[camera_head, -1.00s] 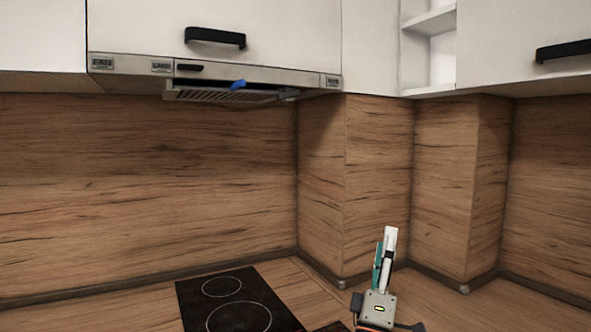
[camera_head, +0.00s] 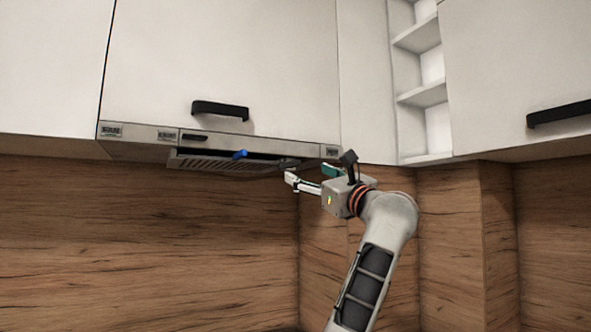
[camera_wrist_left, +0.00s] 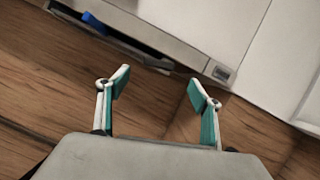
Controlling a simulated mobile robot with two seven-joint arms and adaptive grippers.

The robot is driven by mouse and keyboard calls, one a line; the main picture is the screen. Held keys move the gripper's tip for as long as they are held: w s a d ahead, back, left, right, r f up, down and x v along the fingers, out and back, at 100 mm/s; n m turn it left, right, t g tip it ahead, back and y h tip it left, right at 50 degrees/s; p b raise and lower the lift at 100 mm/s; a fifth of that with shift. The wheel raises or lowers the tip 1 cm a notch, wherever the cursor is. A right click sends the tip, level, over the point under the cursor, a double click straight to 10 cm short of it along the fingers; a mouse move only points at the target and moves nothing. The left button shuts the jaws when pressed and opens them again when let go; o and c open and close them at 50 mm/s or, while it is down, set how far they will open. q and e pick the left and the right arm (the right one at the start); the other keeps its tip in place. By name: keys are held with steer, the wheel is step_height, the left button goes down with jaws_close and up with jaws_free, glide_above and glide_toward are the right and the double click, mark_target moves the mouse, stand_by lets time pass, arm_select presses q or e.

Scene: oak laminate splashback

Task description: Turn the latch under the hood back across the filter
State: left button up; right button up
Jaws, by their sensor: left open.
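The blue latch (camera_head: 240,155) sits under the hood (camera_head: 225,144), at the front edge of the grey slatted filter (camera_head: 205,162). In the left wrist view the latch (camera_wrist_left: 95,22) shows at the upper left, beyond the fingers. My left gripper (camera_head: 309,175) is just below the hood's right end, to the right of the latch and apart from it. In the left wrist view its two teal-padded fingers (camera_wrist_left: 159,84) are spread with nothing between them. My right gripper is not in view.
White cabinets with black handles (camera_head: 220,110) are above and beside the hood. Open shelves (camera_head: 420,93) stand to the right. The wood splashback (camera_head: 150,240) is behind, with a corner column behind my arm. The space below the filter is clear.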

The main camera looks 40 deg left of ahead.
mark_target(291, 165)
arm_select(q)
steer(key=x, duration=0.7)
steer(key=shift+a, duration=0.3)
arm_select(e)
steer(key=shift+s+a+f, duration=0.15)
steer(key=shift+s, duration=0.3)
